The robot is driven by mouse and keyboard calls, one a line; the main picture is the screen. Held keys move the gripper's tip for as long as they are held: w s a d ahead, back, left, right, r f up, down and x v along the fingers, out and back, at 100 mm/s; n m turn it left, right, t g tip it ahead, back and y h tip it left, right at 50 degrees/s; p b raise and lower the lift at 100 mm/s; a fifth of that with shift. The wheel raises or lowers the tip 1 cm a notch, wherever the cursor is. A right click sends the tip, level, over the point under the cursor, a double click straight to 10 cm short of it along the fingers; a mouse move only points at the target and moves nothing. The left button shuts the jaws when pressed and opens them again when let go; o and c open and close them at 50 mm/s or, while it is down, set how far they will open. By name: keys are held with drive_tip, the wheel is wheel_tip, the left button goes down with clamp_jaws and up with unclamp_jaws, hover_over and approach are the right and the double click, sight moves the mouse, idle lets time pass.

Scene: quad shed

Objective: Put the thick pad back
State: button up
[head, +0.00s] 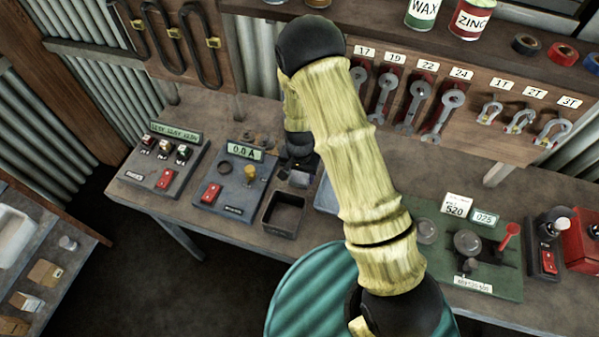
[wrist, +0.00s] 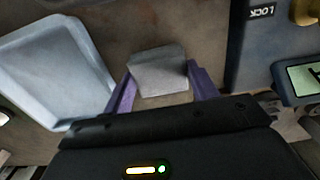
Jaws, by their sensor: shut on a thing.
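The grey pad (wrist: 158,72) is a small block between the two purple fingers of my gripper (wrist: 163,92) in the wrist view. My gripper is shut on it. In the head view the pad (head: 300,180) shows small at the end of my gripper (head: 299,172), over the bench behind a dark open box (head: 284,226). I cannot tell whether the pad touches the bench. My arm hides part of the bench to the right.
A blue meter box (head: 228,188) stands left of my gripper, and a light blue tray (wrist: 62,72) lies on its other side. A green board (head: 480,270) with parts sits farther right. Wrenches (head: 410,105) hang on the back wall. A teal drum (head: 300,295) stands in front.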

sight(299, 175)
drive_tip(key=shift+f, duration=0.2)
drive_tip(key=o, duration=1)
drive_tip(key=shift+r, duration=0.1)
drive_tip(key=shift+o, duration=0.2)
wheel_tip(299, 175, up, 12)
drive_tip(key=b, duration=0.3)
drive_tip(key=shift+r, duration=0.15)
drive_tip(key=shift+w, duration=0.1)
